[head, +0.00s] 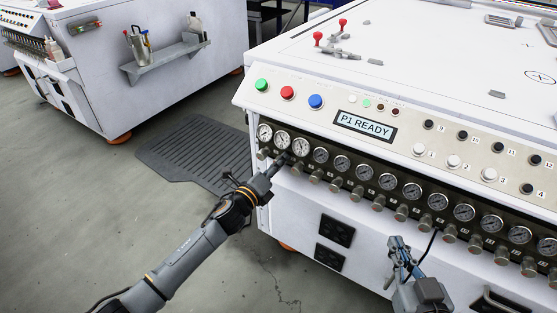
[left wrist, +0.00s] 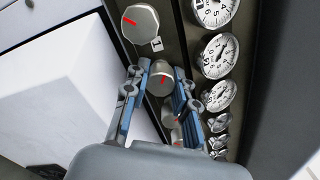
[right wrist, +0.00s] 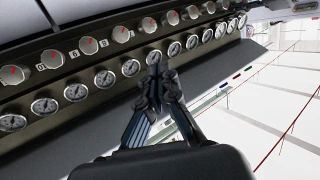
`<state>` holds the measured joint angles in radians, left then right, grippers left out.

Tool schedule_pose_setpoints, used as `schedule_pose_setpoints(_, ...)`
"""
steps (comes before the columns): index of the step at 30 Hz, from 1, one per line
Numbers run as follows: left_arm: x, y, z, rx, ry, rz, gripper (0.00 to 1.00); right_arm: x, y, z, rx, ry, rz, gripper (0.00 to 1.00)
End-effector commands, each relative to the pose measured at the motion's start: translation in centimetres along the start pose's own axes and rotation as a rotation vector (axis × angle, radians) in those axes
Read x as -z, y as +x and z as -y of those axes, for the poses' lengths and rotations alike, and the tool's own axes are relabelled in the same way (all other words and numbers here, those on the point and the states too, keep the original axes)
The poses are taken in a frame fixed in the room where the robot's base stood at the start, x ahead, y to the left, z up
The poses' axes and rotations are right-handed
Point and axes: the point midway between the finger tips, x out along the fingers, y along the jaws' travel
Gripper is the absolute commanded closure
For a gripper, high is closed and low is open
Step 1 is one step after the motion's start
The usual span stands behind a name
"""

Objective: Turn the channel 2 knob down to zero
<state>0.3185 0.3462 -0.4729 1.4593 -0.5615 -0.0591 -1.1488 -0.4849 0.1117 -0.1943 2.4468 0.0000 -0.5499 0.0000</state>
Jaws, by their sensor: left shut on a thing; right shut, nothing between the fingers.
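A row of grey knobs with red pointer lines runs along the dark strip on the machine's front, with a white dial gauge beside each. My left gripper (head: 279,161) is at the left end of the row. In the left wrist view its fingers (left wrist: 160,88) flank the second knob (left wrist: 160,76), which looks like the channel 2 knob, and are shut on it. Its red line shows between the fingers. The end knob (left wrist: 140,22) is free beside it. My right gripper (head: 398,246) is shut and empty in front of the machine; its fingertips (right wrist: 158,72) meet.
Neighbouring knobs (head: 316,177) and gauges (head: 320,155) sit close together. Above are green, red and blue buttons (head: 316,101) and a display (head: 365,125) reading "P1 READY". A dark mat (head: 195,158) lies on the floor at left. Another white machine (head: 110,80) stands behind.

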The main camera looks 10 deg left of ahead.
Motion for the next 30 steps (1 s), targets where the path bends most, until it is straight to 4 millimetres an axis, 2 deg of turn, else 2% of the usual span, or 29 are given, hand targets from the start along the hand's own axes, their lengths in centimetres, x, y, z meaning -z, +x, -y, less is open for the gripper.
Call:
schedule_pose_setpoints(5, -0.2, 0.0, 0.2, -0.003, -0.172, 0.001, 1.0, -3.6, -1.1, -0.6, -0.013, -0.001, 0.216, 1.0)
schedule_pose_setpoints(11, -0.2, 0.0, 0.2, -0.002, -0.362, 0.001, 1.0, -7.9, -3.7, -1.2, -0.028, 0.0, 0.469, 1.0)
schedule_pose_setpoints(17, -0.2, 0.0, 0.3, -0.002, -0.551, 0.002, 1.0, -11.7, -7.7, -1.8, -0.044, 0.005, 0.733, 1.0)
schedule_pose_setpoints(21, -0.3, 0.0, 0.3, -0.003, -0.684, 0.002, 1.0, -13.8, -11.2, -2.1, -0.056, 0.011, 0.922, 1.0)
schedule_pose_setpoints(25, -0.3, 0.0, 0.3, -0.003, -0.808, 0.003, 1.0, -15.2, -15.0, -2.3, -0.065, 0.018, 1.099, 1.0)
schedule_pose_setpoints(30, -0.3, 0.0, 0.3, -0.003, -0.966, 0.003, 1.0, -14.2, -15.0, -2.3, -0.065, 0.018, 1.095, 1.0)
